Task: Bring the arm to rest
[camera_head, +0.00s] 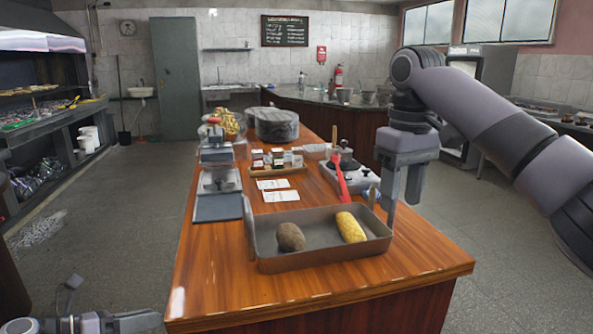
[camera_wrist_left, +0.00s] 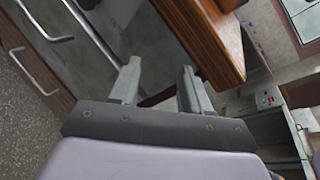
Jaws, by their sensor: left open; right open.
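My left gripper (camera_wrist_left: 160,68) is open and empty in the left wrist view, with its two fingers spread apart. In the head view, part of my left arm (camera_head: 85,323) shows low at the left, beside the counter and off its top. My right gripper (camera_head: 401,200) is open at the right end of the tray, its fingers pointing down. Nothing shows between its fingers. The metal tray (camera_head: 330,257) sits on the wooden counter (camera_head: 225,287) and holds a brown potato (camera_head: 290,237) and a yellow corn cob (camera_head: 351,227), apart from each other.
A scale (camera_head: 218,207), a spice rack (camera_head: 277,160), white cards (camera_head: 279,196) and a red-handled utensil (camera_head: 342,184) are on the counter behind the tray. The counter edge (camera_wrist_left: 228,55) is close to my left gripper. Open floor (camera_head: 110,220) lies to the left.

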